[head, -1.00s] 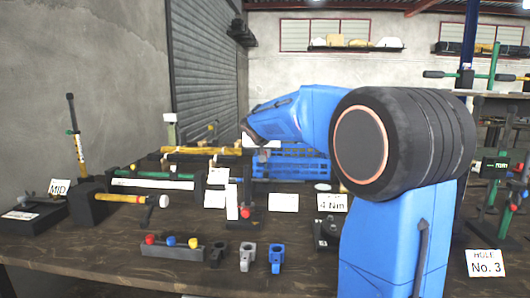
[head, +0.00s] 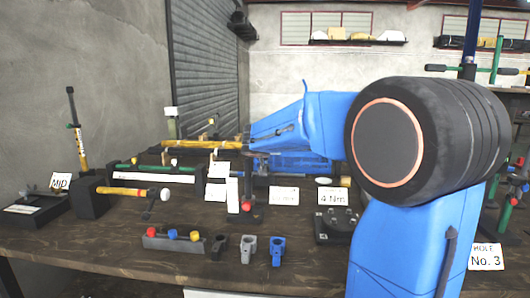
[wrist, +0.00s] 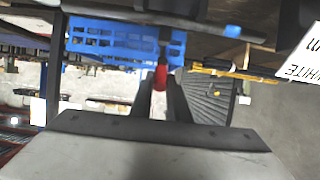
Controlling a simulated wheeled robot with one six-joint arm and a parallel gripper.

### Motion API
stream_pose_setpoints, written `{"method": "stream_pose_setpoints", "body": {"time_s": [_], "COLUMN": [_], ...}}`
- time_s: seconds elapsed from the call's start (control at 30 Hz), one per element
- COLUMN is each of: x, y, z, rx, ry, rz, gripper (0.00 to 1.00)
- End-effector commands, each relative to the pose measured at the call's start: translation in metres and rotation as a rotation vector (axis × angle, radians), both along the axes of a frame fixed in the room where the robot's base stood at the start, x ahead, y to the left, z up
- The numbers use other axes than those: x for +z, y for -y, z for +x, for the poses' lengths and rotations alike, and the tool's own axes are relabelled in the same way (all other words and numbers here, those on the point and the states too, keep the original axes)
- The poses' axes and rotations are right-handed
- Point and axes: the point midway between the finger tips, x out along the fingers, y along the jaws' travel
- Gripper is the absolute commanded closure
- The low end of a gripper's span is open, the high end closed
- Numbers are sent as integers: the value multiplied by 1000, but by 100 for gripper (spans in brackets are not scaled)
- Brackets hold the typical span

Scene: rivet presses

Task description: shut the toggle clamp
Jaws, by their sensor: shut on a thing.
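The toggle clamp (head: 246,218) looks like a small dark fixture with a red-tipped handle, standing near the middle of the bench in the head view. Its red grip (wrist: 160,78) also shows in the wrist view, between my two dark fingers. My gripper (wrist: 160,92) is shut on this red grip. In the head view the gripper comes down from above onto the handle, which looks roughly upright. The fingertips are small there, and the clamp's arm and what it presses on cannot be made out.
A white upright card (head: 232,194) stands just left of the clamp. A blue perforated crate (wrist: 112,42) is behind. A dark fixture (head: 336,228) stands to the right.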

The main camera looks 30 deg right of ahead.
Motion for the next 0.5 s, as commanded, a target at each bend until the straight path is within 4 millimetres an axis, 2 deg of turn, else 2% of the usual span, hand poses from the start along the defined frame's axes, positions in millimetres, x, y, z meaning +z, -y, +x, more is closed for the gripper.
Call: {"method": "stream_pose_setpoints", "body": {"time_s": [0.4,0.43,0.5], "x": [0,0,0], "y": [0,0,0], "z": [0,0,0], "rx": [0,0,0], "ry": [3,3,2], "rz": [-1,-1,-1], "gripper": [100,80,66]}}
